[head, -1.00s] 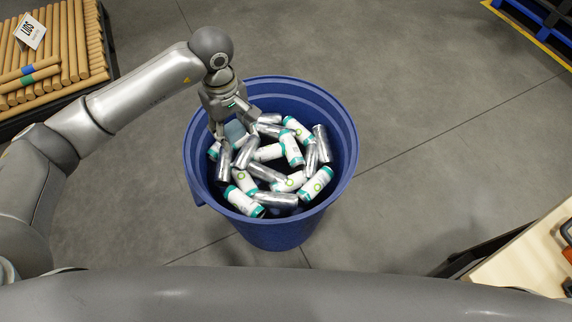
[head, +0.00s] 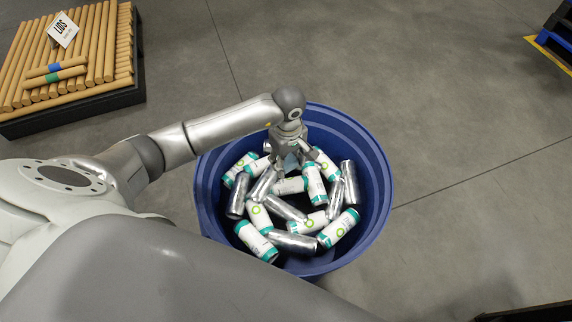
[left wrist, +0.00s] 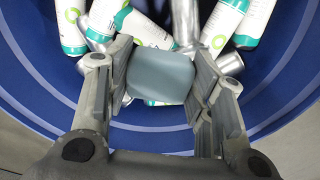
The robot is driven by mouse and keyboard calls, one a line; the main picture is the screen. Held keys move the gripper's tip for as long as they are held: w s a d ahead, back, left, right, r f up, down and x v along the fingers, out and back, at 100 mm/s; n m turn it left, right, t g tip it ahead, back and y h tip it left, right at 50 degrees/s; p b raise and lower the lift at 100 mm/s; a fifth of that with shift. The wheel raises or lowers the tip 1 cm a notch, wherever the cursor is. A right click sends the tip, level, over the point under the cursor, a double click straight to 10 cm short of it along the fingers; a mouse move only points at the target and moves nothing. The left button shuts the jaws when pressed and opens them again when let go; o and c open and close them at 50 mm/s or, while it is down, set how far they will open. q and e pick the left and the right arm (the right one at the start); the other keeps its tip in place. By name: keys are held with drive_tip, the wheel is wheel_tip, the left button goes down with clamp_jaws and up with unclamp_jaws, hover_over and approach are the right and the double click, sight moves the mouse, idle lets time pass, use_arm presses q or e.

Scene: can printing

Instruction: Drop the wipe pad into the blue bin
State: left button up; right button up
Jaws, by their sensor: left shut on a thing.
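The wipe pad (left wrist: 160,76) is a grey-blue block with rounded corners. In the left wrist view it sits between the two fingers of my left gripper (left wrist: 160,88), which is shut on it. In the head view my left gripper (head: 291,158) is over the far part of the blue bin (head: 377,180), above the cans, and the pad (head: 291,161) shows only in part between the fingers. The bin is round and holds several silver and white-green cans (head: 338,228). My right gripper is not in view.
A blue pallet (head: 556,33) is at the upper right edge. The grey floor around the bin is mostly clear.

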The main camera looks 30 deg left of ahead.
use_arm(q)
wheel_tip(320, 180, down, 4)
drive_tip(key=shift+f+b, duration=0.1)
drive_tip(key=shift+b, duration=0.85)
drive_tip(key=o, duration=0.9)
drive_tip(key=shift+o, duration=0.8)
